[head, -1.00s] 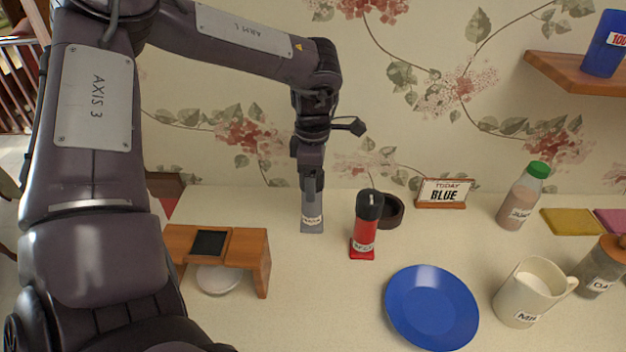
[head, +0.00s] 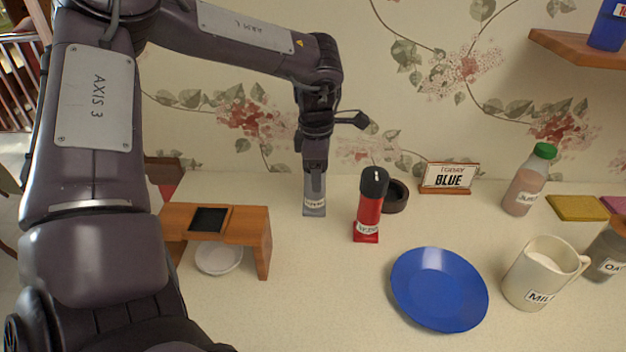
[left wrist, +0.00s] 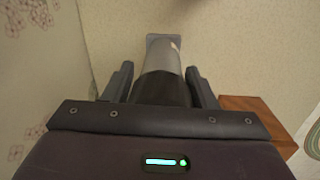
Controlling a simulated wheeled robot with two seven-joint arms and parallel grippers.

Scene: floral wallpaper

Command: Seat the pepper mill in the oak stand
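The grey mill (head: 314,207) stands upright on the counter under my left gripper (head: 314,174). Its small label seems to read pepper, though it is blurred. In the left wrist view the mill's grey body and dark top (left wrist: 160,88) lie between the two fingers of the left gripper (left wrist: 159,68), with narrow gaps on both sides, so the gripper looks open around it. The wooden stand (head: 262,240), with a dark square recess (head: 209,219) in its top, is left of the mill. It also shows in the left wrist view (left wrist: 258,112). My right gripper is out of view.
A red mill (head: 369,208) with a black top stands close right of the grey mill, before a dark round bowl (head: 395,197). A white dish (head: 218,258) sits under the stand. A blue plate (head: 438,290) and mug (head: 540,272) are right.

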